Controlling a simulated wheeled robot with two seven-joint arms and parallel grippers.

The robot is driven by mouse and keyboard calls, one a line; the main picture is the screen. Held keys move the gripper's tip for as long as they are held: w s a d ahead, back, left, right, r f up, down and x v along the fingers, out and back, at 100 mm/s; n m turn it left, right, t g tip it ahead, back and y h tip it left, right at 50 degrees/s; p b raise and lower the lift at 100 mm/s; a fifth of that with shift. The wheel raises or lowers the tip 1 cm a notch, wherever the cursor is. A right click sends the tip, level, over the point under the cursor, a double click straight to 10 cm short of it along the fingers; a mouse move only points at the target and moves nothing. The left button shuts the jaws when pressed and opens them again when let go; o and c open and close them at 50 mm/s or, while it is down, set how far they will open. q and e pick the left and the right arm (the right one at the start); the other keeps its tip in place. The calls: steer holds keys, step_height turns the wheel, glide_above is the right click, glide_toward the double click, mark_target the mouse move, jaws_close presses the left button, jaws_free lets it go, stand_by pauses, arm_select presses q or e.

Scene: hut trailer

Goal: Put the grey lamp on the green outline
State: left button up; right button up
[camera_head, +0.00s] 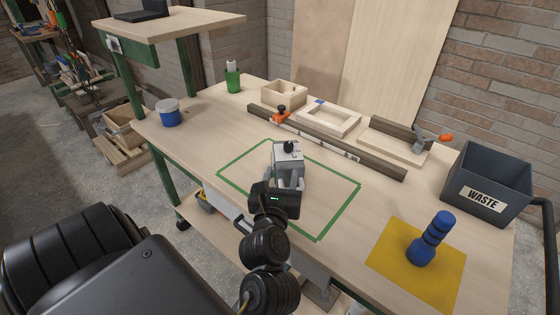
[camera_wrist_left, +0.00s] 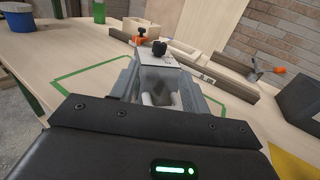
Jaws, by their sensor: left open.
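The grey lamp (camera_head: 288,152), a boxy body with a black knob on top, stands upright on the workbench inside the green outline (camera_head: 340,213). The outline is a taped rectangle, partly hidden by my arm. My left gripper (camera_head: 287,182) is open at the lamp's near side, low over the bench. In the left wrist view the lamp (camera_wrist_left: 150,44) is straight ahead, with the open fingers (camera_wrist_left: 160,92) reaching towards its lower part. I cannot tell whether they touch it. My right gripper is not in view.
A blue object (camera_head: 432,238) stands on a yellow mat (camera_head: 388,250) at the right, near a grey waste bin (camera_head: 480,200). A long dark beam (camera_head: 375,162), an orange clamp (camera_head: 281,117) and wooden frames (camera_head: 330,118) lie behind. A green bottle (camera_head: 233,80) and blue tub (camera_head: 168,115) stand at the left.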

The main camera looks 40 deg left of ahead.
arm_select(q)
steer(key=shift+s+d+f+p, duration=0.3)
steer(key=shift+s+d, duration=0.35)
steer(key=shift+s, duration=0.05)
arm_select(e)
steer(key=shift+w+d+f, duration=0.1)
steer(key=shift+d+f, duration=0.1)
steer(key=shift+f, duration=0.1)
